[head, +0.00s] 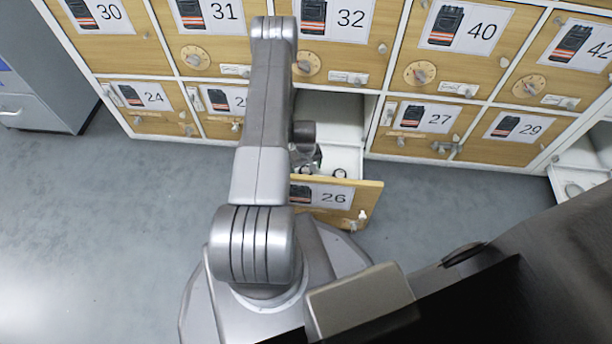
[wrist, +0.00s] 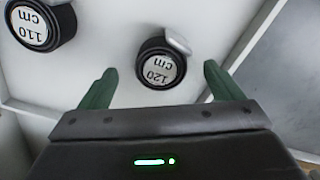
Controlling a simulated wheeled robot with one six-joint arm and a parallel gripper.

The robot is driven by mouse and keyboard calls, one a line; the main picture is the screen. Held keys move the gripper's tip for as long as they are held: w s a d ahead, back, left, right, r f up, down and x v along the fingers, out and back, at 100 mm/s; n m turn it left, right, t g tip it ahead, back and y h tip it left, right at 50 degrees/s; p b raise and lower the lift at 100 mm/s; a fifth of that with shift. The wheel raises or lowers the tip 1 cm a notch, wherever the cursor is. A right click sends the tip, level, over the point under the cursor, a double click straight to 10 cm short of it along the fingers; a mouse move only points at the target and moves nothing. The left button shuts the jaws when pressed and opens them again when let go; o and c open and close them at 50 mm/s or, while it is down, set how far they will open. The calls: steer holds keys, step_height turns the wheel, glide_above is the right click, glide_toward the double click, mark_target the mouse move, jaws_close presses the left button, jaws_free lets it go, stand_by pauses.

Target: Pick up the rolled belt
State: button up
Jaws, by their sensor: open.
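A black rolled belt (wrist: 160,65) with a round white "120 cm" label and a silver buckle lies on the white drawer floor in the wrist view. A second rolled belt (wrist: 40,25), labelled "110 cm", lies to its left, cut by the frame edge. My gripper (wrist: 155,85) is open and empty, its two green fingers apart, with the 120 cm belt ahead between and beyond the tips. In the head view, my arm reaches into the open drawer 26 (head: 330,195). One rolled belt (head: 340,173) shows there near the drawer front. My arm hides much of the drawer.
Closed numbered wooden lockers surround the open drawer, such as number 27 (head: 419,116). Another open drawer (head: 585,180) with a round item stands at the far right. A grey cabinet (head: 40,75) stands at the left. The grey floor (head: 90,230) at left is clear.

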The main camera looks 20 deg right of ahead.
steer(key=shift+f, duration=0.6)
steer(key=shift+r, duration=0.1)
steer(key=c, duration=1.2)
